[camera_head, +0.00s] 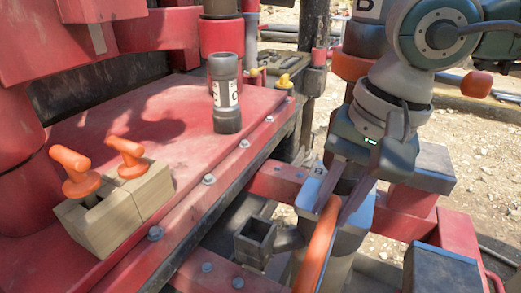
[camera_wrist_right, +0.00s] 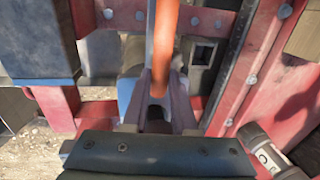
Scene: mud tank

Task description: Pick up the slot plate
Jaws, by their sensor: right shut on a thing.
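My right gripper (camera_head: 334,212) reaches down from the upper right in the head view. Its fingers are shut on a long, curved orange handle (camera_head: 318,250). The right wrist view shows this orange handle (camera_wrist_right: 163,45) between the two fingers (camera_wrist_right: 162,98). Blue-grey surfaces show around the fingertips in both views, but I cannot tell whether they belong to the same piece as the handle. No separate part is clearly recognisable as the slot plate. My left gripper is in neither view.
A wooden block (camera_head: 108,225) with two orange levers (camera_head: 75,165) sits on the red deck (camera_head: 160,125). A dark canister with a white label (camera_head: 225,92) stands upright on the deck. Red beams, an open square tube (camera_head: 257,238) and a blue-grey box (camera_head: 440,270) crowd the gripper.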

